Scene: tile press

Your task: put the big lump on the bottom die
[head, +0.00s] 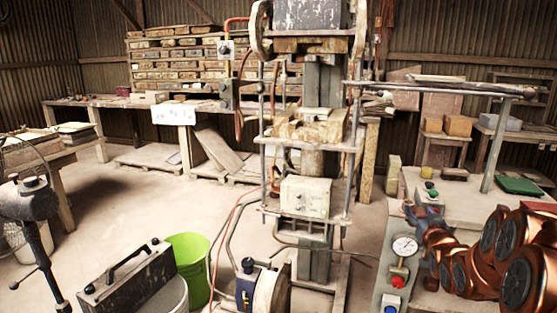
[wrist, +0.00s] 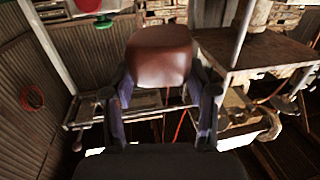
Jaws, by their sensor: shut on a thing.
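A reddish-brown big lump (wrist: 160,55) is held between the two fingers of my gripper (wrist: 161,82) in the wrist view. The gripper is shut on it, and the lump sticks out past the fingertips. In the head view my copper arm comes in from the right over the bench, and its far end is small and cluttered there; I cannot make out the lump in that view. The press stands in the middle of the head view. A worn tan block, which looks like the bottom die (head: 318,131), sits on its lower part, with a gap under the upper head (head: 308,45).
Upright rods (head: 262,130) flank the press opening. A long horizontal bar (head: 440,88) reaches right from the press. A bench (head: 455,190) with a pressure gauge (head: 404,246) stands at right. A green bucket (head: 190,262) and a dark metal case (head: 128,280) are at lower left.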

